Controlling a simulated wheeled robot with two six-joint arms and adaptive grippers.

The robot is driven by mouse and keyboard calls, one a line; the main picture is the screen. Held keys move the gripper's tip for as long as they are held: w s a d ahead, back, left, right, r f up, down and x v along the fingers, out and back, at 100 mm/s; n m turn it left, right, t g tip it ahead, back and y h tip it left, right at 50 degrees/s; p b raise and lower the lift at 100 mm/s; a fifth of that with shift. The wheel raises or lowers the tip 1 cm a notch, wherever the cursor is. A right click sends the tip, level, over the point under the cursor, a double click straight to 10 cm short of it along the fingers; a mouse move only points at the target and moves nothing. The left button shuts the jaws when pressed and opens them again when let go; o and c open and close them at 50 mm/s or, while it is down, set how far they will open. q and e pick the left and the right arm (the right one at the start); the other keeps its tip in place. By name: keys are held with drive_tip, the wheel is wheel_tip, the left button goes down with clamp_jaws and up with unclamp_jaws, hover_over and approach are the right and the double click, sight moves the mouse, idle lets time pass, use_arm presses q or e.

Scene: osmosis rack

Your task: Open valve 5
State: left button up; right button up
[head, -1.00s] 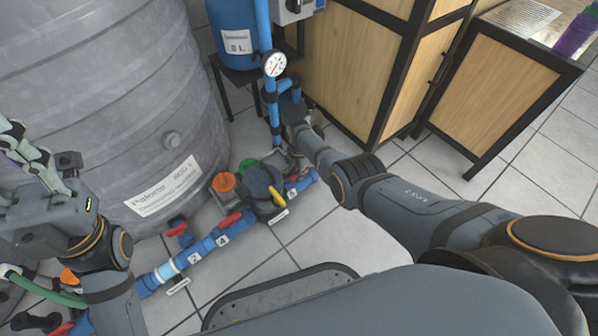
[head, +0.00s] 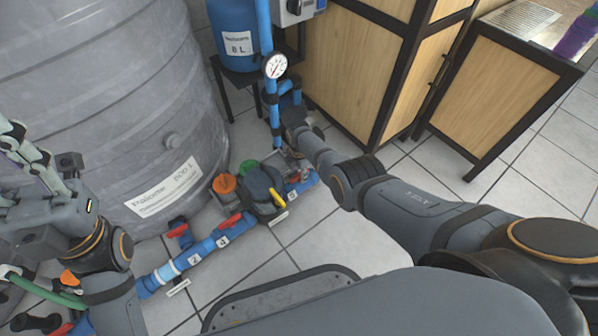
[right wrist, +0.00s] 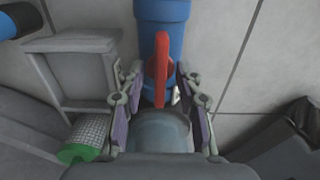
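A red valve handle (right wrist: 160,72) lies over a blue pipe (right wrist: 163,15) in the right wrist view, roughly in line with it. My right gripper (right wrist: 160,90) is open, with one finger on each side of the handle and a gap to both. In the head view the right gripper (head: 291,160) is above the right end of the floor pipe run, near a red handle (head: 293,179) with a number label too small to read surely. My left gripper (head: 28,160) is at the left edge, partly cut off; its fingers are unclear.
Other red handles (head: 231,220) sit along the blue pipe run (head: 208,246) beside the large grey tank (head: 120,100). An orange cap (head: 224,184) is close by. A pressure gauge (head: 275,66) on a vertical pipe and a wooden cabinet (head: 350,65) stand behind the right arm.

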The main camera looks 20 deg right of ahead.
sight(299, 174)
drive_tip(key=shift+r, duration=0.1)
wheel_tip(299, 174, up, 12)
idle(0.5)
